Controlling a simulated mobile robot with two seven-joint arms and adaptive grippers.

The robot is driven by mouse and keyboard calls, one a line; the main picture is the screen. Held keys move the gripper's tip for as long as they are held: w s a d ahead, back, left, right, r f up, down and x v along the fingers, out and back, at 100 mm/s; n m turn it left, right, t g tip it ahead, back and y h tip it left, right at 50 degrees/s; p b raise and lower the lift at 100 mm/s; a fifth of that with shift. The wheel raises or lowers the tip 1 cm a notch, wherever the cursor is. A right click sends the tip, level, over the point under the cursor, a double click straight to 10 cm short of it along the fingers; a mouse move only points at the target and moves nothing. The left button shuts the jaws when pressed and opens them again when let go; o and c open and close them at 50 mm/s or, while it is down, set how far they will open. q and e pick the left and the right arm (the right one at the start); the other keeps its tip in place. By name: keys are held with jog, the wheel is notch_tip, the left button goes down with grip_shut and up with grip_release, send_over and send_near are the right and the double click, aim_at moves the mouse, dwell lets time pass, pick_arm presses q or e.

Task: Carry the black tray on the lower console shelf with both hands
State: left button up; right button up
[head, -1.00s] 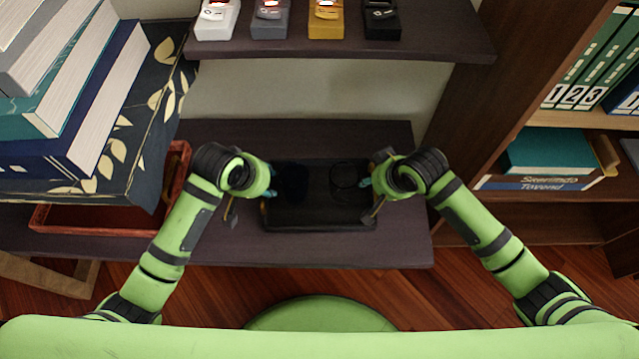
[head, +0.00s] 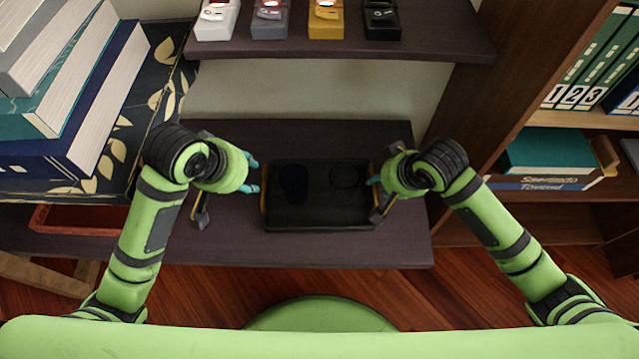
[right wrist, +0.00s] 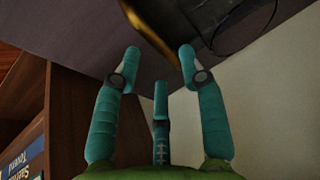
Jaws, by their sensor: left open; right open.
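The black tray (head: 320,211) lies flat on the lower console shelf (head: 330,250) in the head view, with gold strips at its left and right ends. Dark round shapes show on it, hard to make out. My left gripper (head: 254,175) is open and empty, a little left of the tray's left end and apart from it. My right gripper (head: 374,182) is open at the tray's right end; touching cannot be told. In the right wrist view, its teal fingers (right wrist: 157,72) are spread, with the tray's gold edge (right wrist: 152,34) just beyond them.
An upper shelf (head: 340,42) carries several small devices. A stack of books (head: 70,110) stands on a leaf-patterned box (head: 160,85) at the left, near my left arm. A red tray (head: 80,219) sits below it. A bookcase (head: 480,110) stands at the right.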

jog(key=v, duration=0.7)
jog(key=shift+s, duration=0.1)
